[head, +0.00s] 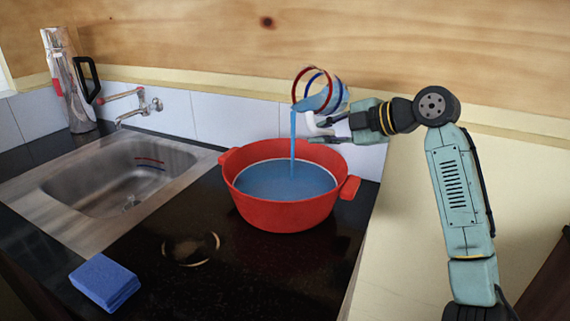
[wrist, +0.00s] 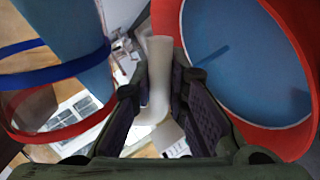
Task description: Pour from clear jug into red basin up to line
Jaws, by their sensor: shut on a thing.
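The clear jug (head: 338,98), with a red rim and a blue band, is tilted steeply above the red basin (head: 283,214). Blue liquid runs from its mouth in a thin stream (head: 293,140) into the basin. My gripper (head: 322,131) is shut on the jug's white handle, which shows between the fingers in the wrist view (wrist: 157,80). The jug (wrist: 75,65) is at the left there, and the basin (wrist: 292,140) at the right. Blue liquid (head: 280,182) fills much of the basin. A pale line rings the inner wall close to the liquid's edge; the exact gap is unclear.
The basin stands on a dark counter. A steel sink (head: 120,185) with a wall tap (head: 145,106) is at the left, and a steel flask (head: 68,85) stands behind it. A blue sponge (head: 104,283) lies at the front left. A ring mark (head: 190,248) shows on the counter.

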